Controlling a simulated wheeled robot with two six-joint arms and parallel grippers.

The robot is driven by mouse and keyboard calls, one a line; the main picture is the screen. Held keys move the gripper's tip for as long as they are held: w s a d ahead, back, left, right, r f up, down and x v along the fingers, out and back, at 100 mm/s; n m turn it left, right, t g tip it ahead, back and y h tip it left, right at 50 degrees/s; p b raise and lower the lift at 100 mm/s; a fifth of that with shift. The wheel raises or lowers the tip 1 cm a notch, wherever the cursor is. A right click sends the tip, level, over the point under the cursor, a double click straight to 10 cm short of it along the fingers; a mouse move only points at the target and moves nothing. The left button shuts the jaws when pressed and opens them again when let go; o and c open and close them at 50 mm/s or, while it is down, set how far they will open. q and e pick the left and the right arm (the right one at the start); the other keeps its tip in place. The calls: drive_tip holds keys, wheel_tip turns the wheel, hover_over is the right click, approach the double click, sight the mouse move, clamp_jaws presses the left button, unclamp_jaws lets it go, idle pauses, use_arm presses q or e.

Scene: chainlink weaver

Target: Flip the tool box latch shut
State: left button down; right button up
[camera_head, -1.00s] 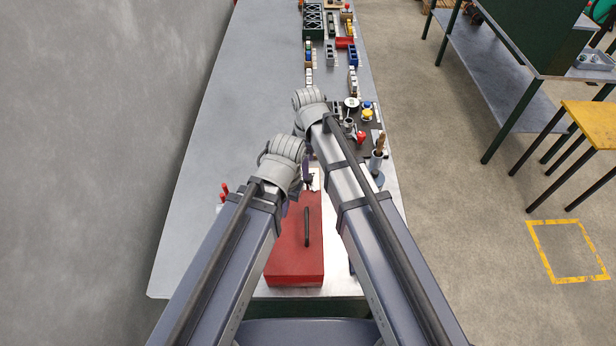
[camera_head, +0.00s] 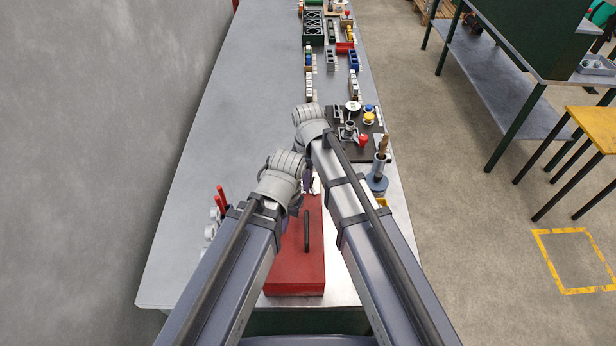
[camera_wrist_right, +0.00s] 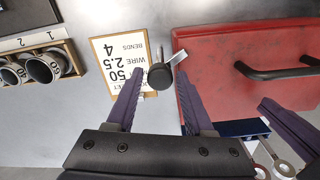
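The red tool box (camera_head: 293,272) with a dark handle lies on the bench below my arms. In the right wrist view, the red box (camera_wrist_right: 225,55) is at the right, with its handle (camera_wrist_right: 275,72). A latch with a black round knob (camera_wrist_right: 160,77) and a metal tab (camera_wrist_right: 176,59) stands at the box's left edge. My right gripper (camera_wrist_right: 159,74) is open, its fingers on either side of the knob; contact cannot be told. A purple finger of my left gripper (camera_wrist_right: 288,124) shows at the right edge; whether it is open is hidden.
A paper label card (camera_wrist_right: 119,62) lies beside the latch. A numbered rack of sockets (camera_wrist_right: 38,68) is at the left. The dark tool mat (camera_head: 371,151) and a cup-like holder (camera_head: 378,178) are right of my arms. The bench's left side is largely clear.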

clamp_jaws()
idle(0.4)
drive_tip(key=shift+m, duration=3.2)
drive_tip(key=shift+o, duration=1.6)
unclamp_jaws()
use_arm(q)
drive_tip(key=shift+r, duration=0.1)
use_arm(e)
drive_tip(key=shift+r, duration=0.1)
